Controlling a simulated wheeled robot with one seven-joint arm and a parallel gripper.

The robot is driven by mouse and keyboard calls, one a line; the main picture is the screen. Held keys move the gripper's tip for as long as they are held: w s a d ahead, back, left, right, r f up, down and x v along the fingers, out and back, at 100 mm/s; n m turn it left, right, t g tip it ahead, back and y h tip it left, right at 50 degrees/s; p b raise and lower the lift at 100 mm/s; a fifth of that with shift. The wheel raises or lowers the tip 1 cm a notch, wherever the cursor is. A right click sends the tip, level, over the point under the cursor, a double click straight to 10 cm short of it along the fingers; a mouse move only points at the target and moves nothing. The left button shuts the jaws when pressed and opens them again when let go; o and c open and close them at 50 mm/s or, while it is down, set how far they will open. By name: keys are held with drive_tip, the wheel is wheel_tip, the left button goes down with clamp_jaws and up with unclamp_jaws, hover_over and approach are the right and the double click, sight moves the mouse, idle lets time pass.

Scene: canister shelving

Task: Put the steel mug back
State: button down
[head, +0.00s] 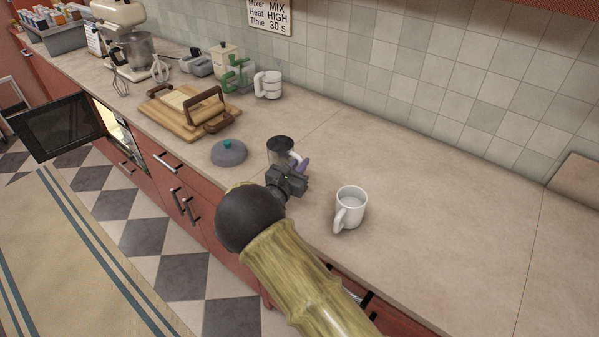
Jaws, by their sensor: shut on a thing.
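The steel mug (279,150), a small grey cup with a dark inside, is upright at the counter's front part, near the middle of the head view. My gripper (296,167) is shut on the mug at its right side. The fingertips and the grip point are partly hidden, and I cannot tell whether the mug's base touches the counter. My arm comes up from the bottom of the picture.
A white mug (351,207) stands to the right of my gripper. A grey lid with a teal knob (228,152) lies to the left. The counter's right side (460,220) is clear.

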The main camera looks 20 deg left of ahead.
drive_tip(key=shift+a+f, duration=0.1)
drive_tip(key=shift+a, duration=0.05)
drive_tip(key=shift+s+f, duration=0.2)
drive_tip(key=shift+f, duration=0.1)
drive_tip(key=shift+w+d+f+p, duration=0.1)
drive_tip(key=shift+f+p, duration=0.1)
drive_tip(key=shift+f, duration=0.35)
drive_tip(key=shift+w+d+f+p, duration=0.1)
drive_tip(key=shift+f+p, duration=0.1)
drive_tip(key=shift+f, duration=0.35)
drive_tip(key=shift+s+f, duration=0.15)
drive_tip(key=shift+f, duration=0.15)
drive_tip(key=shift+f, duration=0.2)
drive_tip(key=c, duration=1.4)
unclamp_jaws()
drive_tip(key=shift+a, duration=0.1)
drive_tip(key=shift+c, duration=0.2)
